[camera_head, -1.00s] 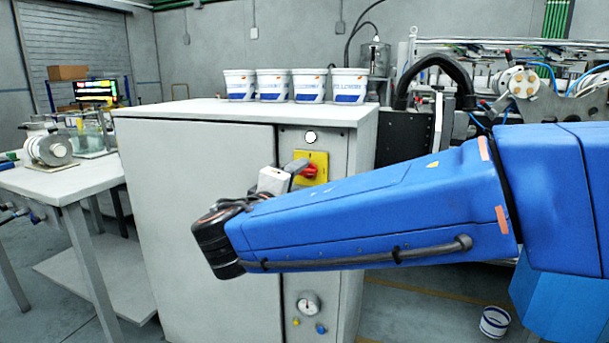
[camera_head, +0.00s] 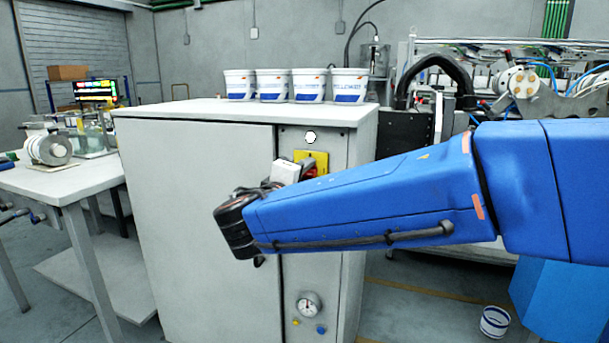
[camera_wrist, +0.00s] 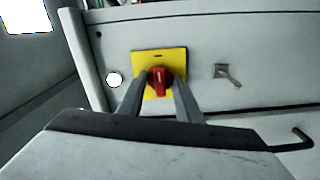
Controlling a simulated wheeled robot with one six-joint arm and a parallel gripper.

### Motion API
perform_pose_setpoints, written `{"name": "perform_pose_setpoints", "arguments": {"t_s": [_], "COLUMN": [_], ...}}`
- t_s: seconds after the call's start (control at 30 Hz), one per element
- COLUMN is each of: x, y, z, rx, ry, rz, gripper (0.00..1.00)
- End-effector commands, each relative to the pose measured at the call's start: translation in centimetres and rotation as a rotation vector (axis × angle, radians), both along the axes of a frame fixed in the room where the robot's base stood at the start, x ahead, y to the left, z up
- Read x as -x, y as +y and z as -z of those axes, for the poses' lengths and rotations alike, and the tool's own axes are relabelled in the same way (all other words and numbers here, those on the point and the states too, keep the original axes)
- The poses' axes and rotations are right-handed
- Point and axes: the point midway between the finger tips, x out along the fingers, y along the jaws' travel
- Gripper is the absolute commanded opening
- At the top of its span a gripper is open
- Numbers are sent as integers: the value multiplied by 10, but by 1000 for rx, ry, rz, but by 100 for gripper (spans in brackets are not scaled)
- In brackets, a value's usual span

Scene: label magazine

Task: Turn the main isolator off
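The main isolator is a red rotary knob (camera_wrist: 160,82) on a square yellow plate (camera_wrist: 176,57), on the front of a grey cabinet. In the head view the plate (camera_head: 322,158) shows, with the red knob (camera_head: 311,170) partly hidden by my gripper. In the wrist view my gripper (camera_wrist: 160,86) has its two grey fingers apart, one on each side of the knob. The fingertips overlap the plate's area in that view. I cannot tell whether either finger touches the knob. A short pale mark on the knob stands upright in the wrist view.
The grey cabinet (camera_head: 200,200) carries several white tubs (camera_head: 309,86) on top. A round white lamp (camera_head: 310,137) sits above the isolator and a gauge (camera_head: 308,305) below. A bent metal handle (camera_wrist: 228,74) is beside the plate in the wrist view. A table (camera_head: 75,185) stands left.

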Motion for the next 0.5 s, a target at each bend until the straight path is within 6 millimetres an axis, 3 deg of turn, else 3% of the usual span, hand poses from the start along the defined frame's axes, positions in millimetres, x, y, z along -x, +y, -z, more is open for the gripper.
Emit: {"name": "perform_pose_setpoints", "arguments": {"t_s": [0.5], "x": [0], "y": [0], "z": [1], "rx": [130], "ry": [48], "rz": [0], "gripper": [10]}}
